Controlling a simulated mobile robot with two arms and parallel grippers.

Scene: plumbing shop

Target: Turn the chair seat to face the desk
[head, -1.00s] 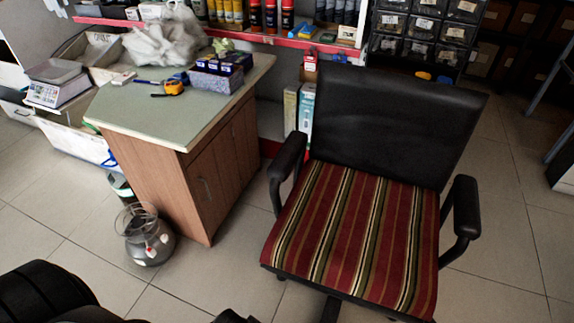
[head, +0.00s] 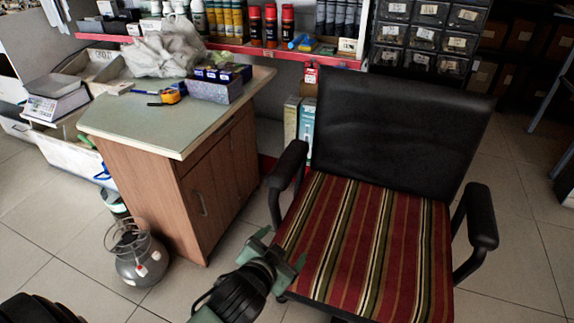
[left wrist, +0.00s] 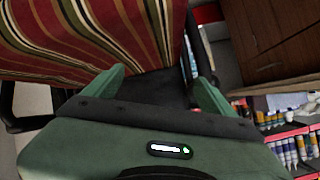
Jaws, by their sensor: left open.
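The office chair has a red, green and cream striped seat (head: 370,245), a black backrest (head: 395,125) and two black armrests. Its seat front points toward me, with the backrest on the far side. The desk (head: 165,135), with a pale green top and wooden cabinet, stands left of the chair. My left gripper (head: 284,250) is open at the seat's left front edge, below the left armrest (head: 288,165). In the left wrist view, the striped seat (left wrist: 90,35) fills the upper left, and something dark lies beyond the open fingers (left wrist: 160,82); contact is unclear.
A grey gas cylinder (head: 140,260) stands on the floor by the desk's front. A purple box (head: 215,88), tape measure and plastic bag lie on the desk. Shelves with bottles and black drawers (head: 425,35) stand behind. Tiled floor (head: 520,245) right of the chair is clear.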

